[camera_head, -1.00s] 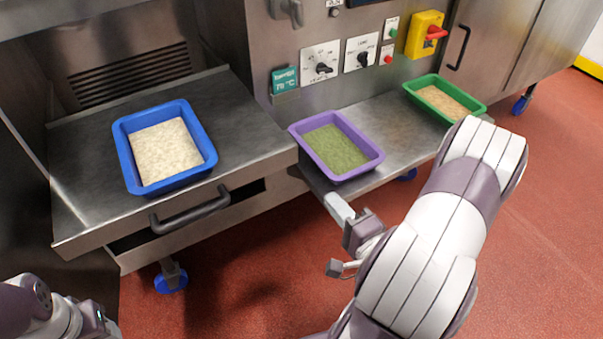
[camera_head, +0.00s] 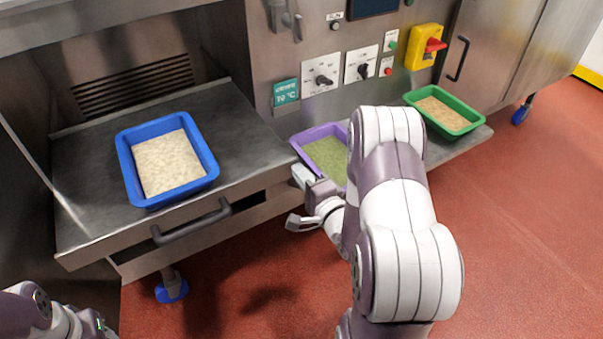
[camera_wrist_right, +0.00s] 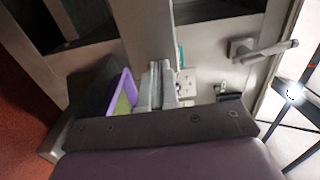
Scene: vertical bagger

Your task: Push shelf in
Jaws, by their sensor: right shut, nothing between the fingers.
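The shelf (camera_head: 90,215) is a flat steel surface on the left of the machine, extending out toward me, with a dark bar handle (camera_head: 190,222) on its front. A blue tray (camera_head: 128,165) of pale grains rests on it. My right gripper (camera_head: 297,172) is shut and empty, just off the right front corner of the shelf, beside the purple tray (camera_head: 318,132). Whether it touches the shelf is unclear. Its closed fingers show in the right wrist view (camera_wrist_right: 157,88). My left arm shows at the bottom left corner, but its gripper fingers cannot be made out.
The purple tray of green grains and a green tray (camera_head: 472,126) stand on the lower steel ledge at the right, the purple one partly behind my right arm. Knobs and a yellow switch box (camera_head: 424,58) are on the panel above. Red floor is clear in front.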

